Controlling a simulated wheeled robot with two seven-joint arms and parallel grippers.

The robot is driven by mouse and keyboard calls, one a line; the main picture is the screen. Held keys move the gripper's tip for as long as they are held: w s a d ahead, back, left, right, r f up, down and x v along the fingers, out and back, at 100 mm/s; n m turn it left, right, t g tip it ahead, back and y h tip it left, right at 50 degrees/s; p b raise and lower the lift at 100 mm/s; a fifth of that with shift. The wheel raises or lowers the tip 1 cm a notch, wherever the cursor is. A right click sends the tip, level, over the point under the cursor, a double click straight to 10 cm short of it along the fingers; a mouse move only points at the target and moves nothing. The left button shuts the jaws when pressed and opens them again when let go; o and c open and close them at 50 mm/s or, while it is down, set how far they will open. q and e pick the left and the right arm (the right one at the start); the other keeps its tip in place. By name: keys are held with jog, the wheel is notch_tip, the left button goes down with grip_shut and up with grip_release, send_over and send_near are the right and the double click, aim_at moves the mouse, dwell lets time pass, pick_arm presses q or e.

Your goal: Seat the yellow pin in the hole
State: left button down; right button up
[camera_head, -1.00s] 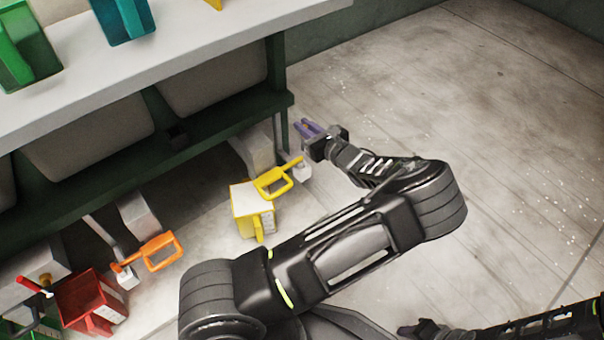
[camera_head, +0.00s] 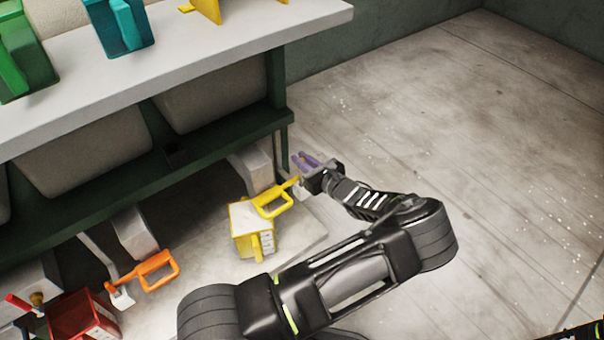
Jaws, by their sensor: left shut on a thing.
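My left gripper (camera_head: 305,162) has purple fingertips, beyond the yellow press handle and beside the bench's right leg. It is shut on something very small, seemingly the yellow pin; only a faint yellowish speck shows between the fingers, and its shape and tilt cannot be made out. The yellow handle (camera_head: 273,200) sits just left of and below the gripper; in the picture its tip comes close to the gripper body, but I cannot tell whether they touch. The hole is not distinguishable. My right gripper is out of view.
An orange handle (camera_head: 155,267) and a red box (camera_head: 85,315) are farther left. The bench (camera_head: 200,62) overhangs the presses. The floor at right is open.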

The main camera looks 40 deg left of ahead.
pick_arm(q)
jog(key=shift+f+b, duration=1.1)
jog(key=shift+f, duration=1.35)
jog(key=shift+f, duration=0.15)
jog(key=c, duration=1.4)
grip_release()
jog(key=shift+c, duration=0.2)
